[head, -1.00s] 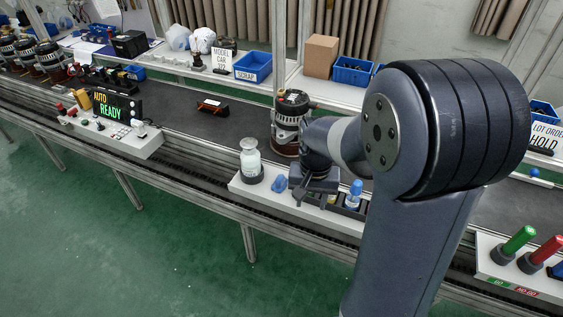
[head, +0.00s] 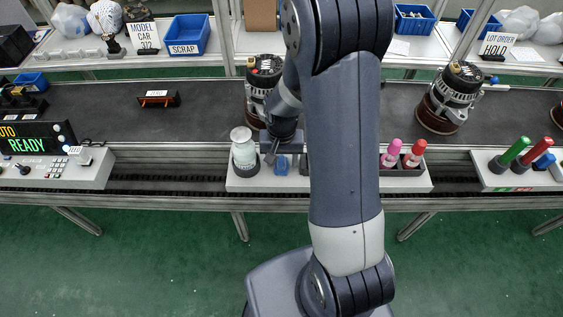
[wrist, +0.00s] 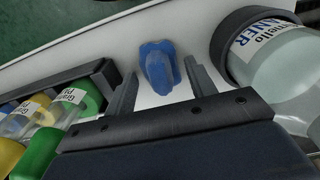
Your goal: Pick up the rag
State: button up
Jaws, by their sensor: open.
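The rag (wrist: 157,66) is a small crumpled blue cloth on a white shelf. In the head view the rag (head: 281,166) lies just right of the cleaner bottle, partly behind my gripper. My gripper (wrist: 160,82) is open, with its two fingers to either side of the near part of the rag in the wrist view. The fingers do not appear to touch it. In the head view my gripper (head: 285,158) is over the white shelf, and my arm hides part of that area.
The cleaner bottle (wrist: 285,70) in its dark holder stands close to one finger. A dark rack (wrist: 100,77) of small capped bottles is on the other side. An alternator (head: 262,75) stands on the conveyor behind. Bare white shelf (wrist: 100,45) surrounds the rag.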

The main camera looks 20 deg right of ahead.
aim_at(282, 159)
jog(key=shift+f, duration=0.3)
jog(key=shift+c, duration=0.2)
jog(key=c, duration=0.7)
notch_tip(282, 159, up, 10)
jog(key=shift+r, duration=0.1)
